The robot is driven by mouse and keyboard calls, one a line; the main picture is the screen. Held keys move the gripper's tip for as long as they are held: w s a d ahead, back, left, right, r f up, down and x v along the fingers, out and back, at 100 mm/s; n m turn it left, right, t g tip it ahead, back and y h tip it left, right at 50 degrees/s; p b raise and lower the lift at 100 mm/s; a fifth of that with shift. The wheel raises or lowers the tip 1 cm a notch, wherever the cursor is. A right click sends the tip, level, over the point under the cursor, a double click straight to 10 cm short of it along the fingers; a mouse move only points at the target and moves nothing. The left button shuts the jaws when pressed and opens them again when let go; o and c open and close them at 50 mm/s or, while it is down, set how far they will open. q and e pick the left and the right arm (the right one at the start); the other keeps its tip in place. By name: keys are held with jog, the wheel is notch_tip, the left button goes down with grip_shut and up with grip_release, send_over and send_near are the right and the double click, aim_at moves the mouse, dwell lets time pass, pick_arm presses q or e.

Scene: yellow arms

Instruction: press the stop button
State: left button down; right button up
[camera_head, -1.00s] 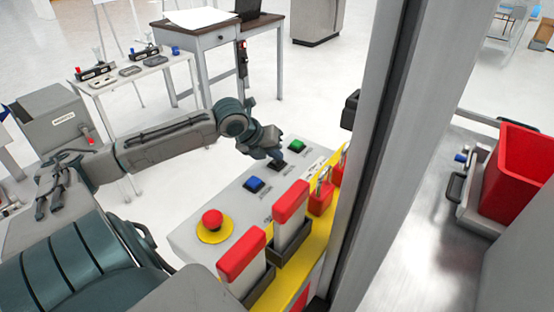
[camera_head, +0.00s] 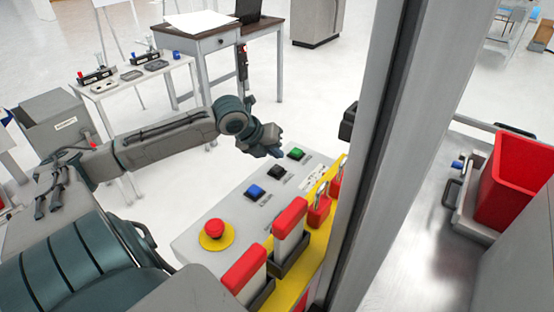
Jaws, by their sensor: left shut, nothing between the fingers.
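A grey control panel (camera_head: 200,253) stands in the middle of the head view. On it are a red mushroom button (camera_head: 214,228) on a yellow ring, a blue button (camera_head: 254,191), a black button (camera_head: 276,172) and a green button (camera_head: 296,153). The button labels are too small to read. My left gripper (camera_head: 274,150) is shut and empty. In the picture its tip is just above the black button and left of the green one, with a small gap to both. My right gripper is not in view.
Red-handled switches (camera_head: 290,218) line the panel's yellow right side. A grey post (camera_head: 390,130) rises right of it. A red bin (camera_head: 515,180) is at the far right. A white table (camera_head: 130,78) and a brown-topped desk (camera_head: 225,33) stand behind.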

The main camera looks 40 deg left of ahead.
aim_at(275, 169)
pick_arm(q)
jog(key=shift+r+p, duration=0.95)
jog(key=shift+r, duration=0.65)
jog(key=shift+f, duration=0.1)
